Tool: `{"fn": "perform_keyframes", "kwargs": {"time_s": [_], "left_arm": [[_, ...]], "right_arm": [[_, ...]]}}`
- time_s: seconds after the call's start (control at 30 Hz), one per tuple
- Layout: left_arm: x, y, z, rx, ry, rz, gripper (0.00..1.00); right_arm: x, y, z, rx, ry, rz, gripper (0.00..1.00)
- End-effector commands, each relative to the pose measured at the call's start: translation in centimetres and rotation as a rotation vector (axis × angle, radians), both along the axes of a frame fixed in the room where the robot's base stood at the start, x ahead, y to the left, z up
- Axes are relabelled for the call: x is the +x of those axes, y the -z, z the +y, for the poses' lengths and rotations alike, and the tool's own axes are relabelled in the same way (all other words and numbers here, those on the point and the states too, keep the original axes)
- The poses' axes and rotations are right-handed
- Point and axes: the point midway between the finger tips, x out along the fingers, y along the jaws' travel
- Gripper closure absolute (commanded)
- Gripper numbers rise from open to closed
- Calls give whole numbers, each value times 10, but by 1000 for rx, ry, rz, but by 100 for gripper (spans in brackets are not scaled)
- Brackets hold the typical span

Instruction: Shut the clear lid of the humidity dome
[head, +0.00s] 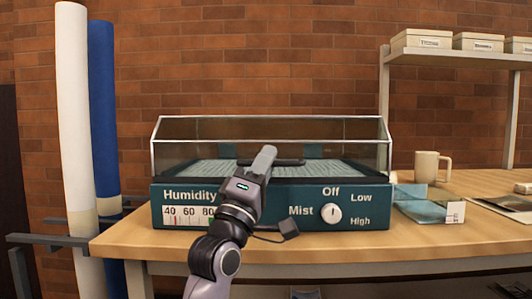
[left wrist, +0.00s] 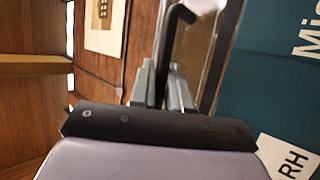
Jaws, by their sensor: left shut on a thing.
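The humidity dome has a teal base (head: 375,212) with a "Humidity" scale and a mist knob (head: 330,213). Its clear lid (head: 345,130), with pale edges, sits low over the base; I cannot tell whether it is fully seated. A dark bar handle (head: 290,162) shows at the front of the lid, and its bent end also shows in the left wrist view (left wrist: 182,14). My left gripper (head: 264,160) is in front of the dome, shut on the handle. The gripper hides part of the handle and the scale. My right gripper is not in view.
The dome stands on a wooden table (head: 430,243). A mug (head: 428,168), a teal packet (head: 422,205) and flat items lie to its right. A shelf (head: 455,54) with boxes stands at the back right. White (head: 74,110) and blue (head: 104,110) rolls stand at the left.

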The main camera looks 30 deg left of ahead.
Motion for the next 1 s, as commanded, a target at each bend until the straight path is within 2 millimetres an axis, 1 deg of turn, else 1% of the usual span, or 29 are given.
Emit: {"fn": "perform_keyframes", "kwargs": {"time_s": [0.03,0.1,0.47,0.5,0.83,1.0], "left_arm": [[1,6,-1,-8,8,10,100],[1,8,-1,-8,9,11,100],[2,11,-3,-7,12,18,100],[2,11,-3,-7,12,18,77],[2,10,-1,-5,6,15,77],[4,16,-1,-5,5,15,77]], "right_arm": [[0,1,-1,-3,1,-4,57],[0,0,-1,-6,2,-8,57],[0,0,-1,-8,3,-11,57],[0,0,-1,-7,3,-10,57],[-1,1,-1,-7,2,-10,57],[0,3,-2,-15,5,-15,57]]}}
